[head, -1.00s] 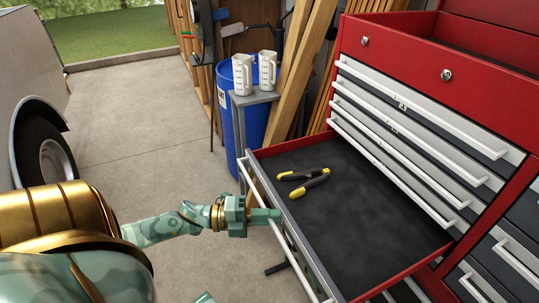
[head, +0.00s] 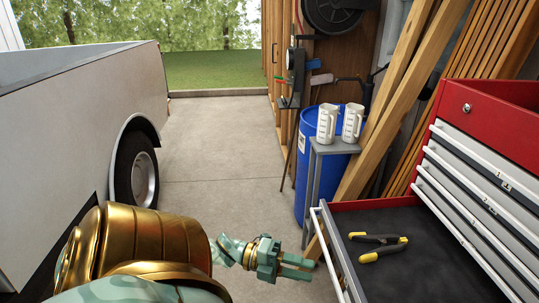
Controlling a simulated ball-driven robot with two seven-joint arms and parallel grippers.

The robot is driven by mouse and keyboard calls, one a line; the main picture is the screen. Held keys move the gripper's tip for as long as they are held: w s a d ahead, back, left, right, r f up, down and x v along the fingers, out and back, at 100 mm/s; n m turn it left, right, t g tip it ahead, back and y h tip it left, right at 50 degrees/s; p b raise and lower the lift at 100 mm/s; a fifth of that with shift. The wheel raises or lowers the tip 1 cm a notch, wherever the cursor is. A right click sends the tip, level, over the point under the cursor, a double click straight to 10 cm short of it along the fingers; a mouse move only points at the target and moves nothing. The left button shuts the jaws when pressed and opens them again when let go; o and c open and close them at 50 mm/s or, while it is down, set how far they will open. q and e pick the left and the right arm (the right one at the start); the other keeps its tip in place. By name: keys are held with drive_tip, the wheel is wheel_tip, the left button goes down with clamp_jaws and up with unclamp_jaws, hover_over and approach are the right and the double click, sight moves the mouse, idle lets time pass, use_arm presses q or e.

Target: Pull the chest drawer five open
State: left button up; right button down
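The red tool chest (head: 500,122) is at the right, with several shut grey drawer fronts (head: 480,190) with white bar handles. Below them one drawer (head: 425,270) is pulled well out, its dark floor showing. Its front panel and white handle (head: 332,256) face left. I cannot read which drawer is number five. My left gripper (head: 312,270) is just left of the open drawer's handle, its two fingers apart with nothing between them. The tips look close to the handle but not around it. My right gripper is not in view. The chest's lower part is cut off.
Yellow-and-black pliers (head: 380,245) lie in the open drawer. Two white jugs (head: 327,123) stand on a grey stand (head: 335,146) by a blue barrel (head: 308,180). Timber leans behind. A white pickup (head: 75,110) stands left; the concrete floor (head: 220,150) between is clear.

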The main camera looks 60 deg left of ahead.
use_arm(q)
drive_tip(key=v, duration=0.8)
drive_tip(key=shift+s+a, duration=0.2)
